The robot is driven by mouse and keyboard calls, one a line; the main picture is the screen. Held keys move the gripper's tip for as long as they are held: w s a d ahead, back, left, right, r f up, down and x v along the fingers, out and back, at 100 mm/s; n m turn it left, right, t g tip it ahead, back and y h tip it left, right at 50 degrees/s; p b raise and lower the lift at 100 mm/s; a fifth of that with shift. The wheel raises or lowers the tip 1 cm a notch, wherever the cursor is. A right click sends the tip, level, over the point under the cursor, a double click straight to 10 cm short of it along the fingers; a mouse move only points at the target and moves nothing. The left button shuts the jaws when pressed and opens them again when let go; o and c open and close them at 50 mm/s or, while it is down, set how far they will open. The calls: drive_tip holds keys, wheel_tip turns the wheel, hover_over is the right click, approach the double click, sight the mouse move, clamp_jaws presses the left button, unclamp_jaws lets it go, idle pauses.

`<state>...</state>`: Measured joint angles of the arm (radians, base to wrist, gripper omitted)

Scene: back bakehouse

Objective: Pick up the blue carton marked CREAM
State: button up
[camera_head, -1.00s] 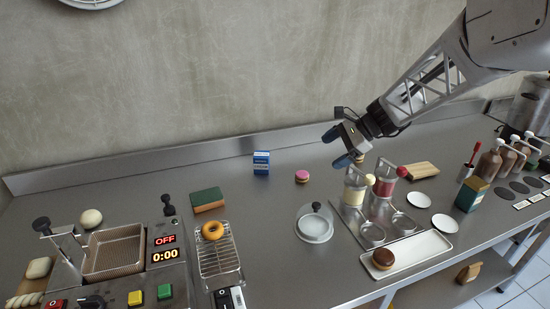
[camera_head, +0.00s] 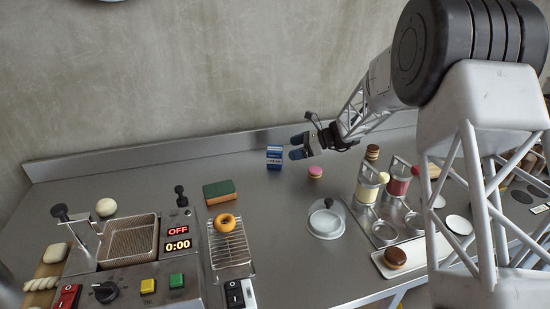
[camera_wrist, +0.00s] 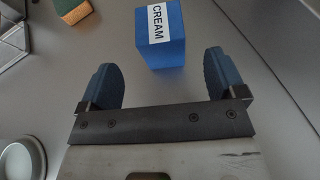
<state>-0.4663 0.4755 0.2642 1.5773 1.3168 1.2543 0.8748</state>
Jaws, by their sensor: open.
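The blue carton (camera_head: 274,158) stands upright on the steel worktop near the back wall. In the wrist view the blue carton (camera_wrist: 161,38) shows its white CREAM label, just beyond the fingertips and roughly centred between them. My gripper (camera_head: 297,147) is just right of the carton in the head view. In the wrist view my gripper (camera_wrist: 160,72) is open, with its two blue fingers apart and nothing between them.
A pink-topped pastry (camera_head: 315,172) sits right of the carton. The worktop (camera_head: 262,195) directly before the carton is clear.

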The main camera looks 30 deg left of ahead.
sight(275, 152)
drive_tip(key=shift+a, duration=0.2)
drive_tip(key=shift+x, duration=1.25)
drive_tip(key=shift+x, duration=2.6)
drive_tip(key=c, duration=1.1)
drive_tip(key=shift+r, duration=0.2)
